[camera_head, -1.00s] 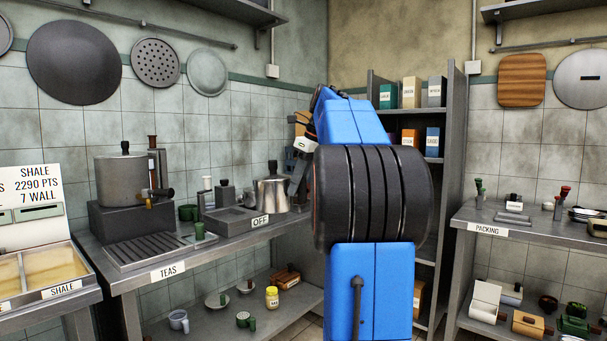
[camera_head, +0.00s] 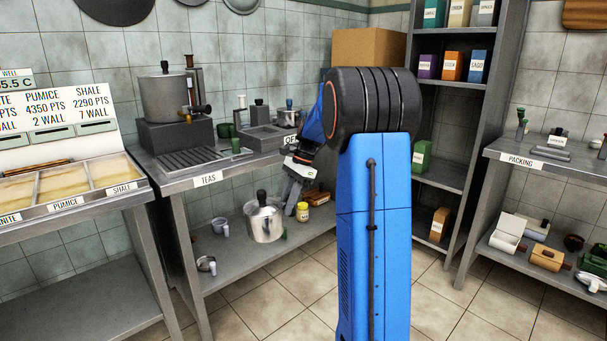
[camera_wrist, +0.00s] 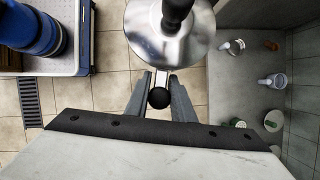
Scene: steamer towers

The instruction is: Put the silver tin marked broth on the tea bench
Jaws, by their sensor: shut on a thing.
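My gripper (camera_head: 287,203) is shut on a silver pot (camera_head: 264,222) with a black knob on its lid. The pot hangs upright in front of the tea bench, below its top. In the wrist view the pot (camera_wrist: 150,42) is ahead of the fingers (camera_wrist: 160,78), which close at a handle ending in a black ball. The tea bench (camera_head: 168,190) carries the label TEAS. No tin with a readable broth mark shows; a small silver vessel (camera_head: 288,117) with a blue knob stands on the bench, partly hidden by my arm.
The bench top holds an urn (camera_head: 168,97), a drain grille (camera_head: 195,160) and a dark burner block. Its lower shelf (camera_head: 235,275) holds cups and a yellow jar (camera_head: 302,211). A shale counter (camera_head: 90,200) stands left, a packing bench (camera_head: 540,160) right.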

